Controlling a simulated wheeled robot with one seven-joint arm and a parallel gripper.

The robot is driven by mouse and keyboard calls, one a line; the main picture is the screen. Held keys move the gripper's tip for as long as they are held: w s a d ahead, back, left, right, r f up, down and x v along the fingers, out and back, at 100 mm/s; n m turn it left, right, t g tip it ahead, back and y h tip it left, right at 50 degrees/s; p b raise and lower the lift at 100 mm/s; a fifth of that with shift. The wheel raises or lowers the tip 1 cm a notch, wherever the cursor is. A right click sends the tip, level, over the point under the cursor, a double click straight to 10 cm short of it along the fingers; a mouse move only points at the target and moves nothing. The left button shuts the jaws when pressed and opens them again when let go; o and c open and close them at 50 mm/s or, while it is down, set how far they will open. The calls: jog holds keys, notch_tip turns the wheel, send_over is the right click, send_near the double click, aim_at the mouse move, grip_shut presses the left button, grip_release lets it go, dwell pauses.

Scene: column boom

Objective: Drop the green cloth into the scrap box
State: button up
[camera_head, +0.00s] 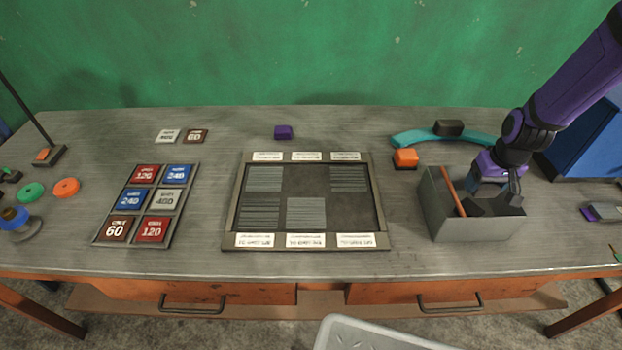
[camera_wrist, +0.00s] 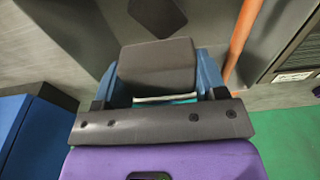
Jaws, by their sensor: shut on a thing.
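I see no cloth that is plainly green. My gripper (camera_head: 496,188) is over the right part of a grey open-topped box (camera_head: 478,230) on the bench. In the wrist view its blue fingers (camera_wrist: 165,75) are shut on a dark grey block (camera_wrist: 157,65). A thin teal strip shows between the block and the palm; I cannot tell what it is. Inside the box lie an orange stick (camera_head: 452,190) and a dark flat piece (camera_head: 474,208). No label marks the scrap box; I cannot tell whether this box is it.
A pale bin (camera_head: 375,335) stands in front of the bench. A teal curved piece (camera_head: 405,138) with a black block (camera_head: 449,127) lies behind the box, near an orange block (camera_head: 405,158). A blue container (camera_head: 590,135) is at right, a framed tray (camera_head: 230,215) left of the box.

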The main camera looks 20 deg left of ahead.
jog(key=o, duration=1)
notch_tip(320, 180, up, 11)
jog(key=s, duration=0.1)
jog(key=shift+s+d, duration=0.15)
jog(key=shift+d, duration=0.05)
jog(key=shift+f, duration=0.1)
jog(key=s+d+r+m+t, duration=0.1)
jog(key=s+d+r, duration=0.1)
jog(key=s+r, duration=0.5)
jog(key=s+d+r+m+t, duration=0.15)
jog(key=s+r, duration=0.25)
jog(key=r, duration=0.6)
jog(key=s+d+r, duration=0.1)
jog(key=s+r, duration=0.2)
jog(key=s, duration=0.5)
jog(key=s+d+r+m+t, duration=0.1)
jog(key=s+d+r, duration=0.1)
jog(key=s, duration=0.7)
jog(key=shift+r, duration=0.85)
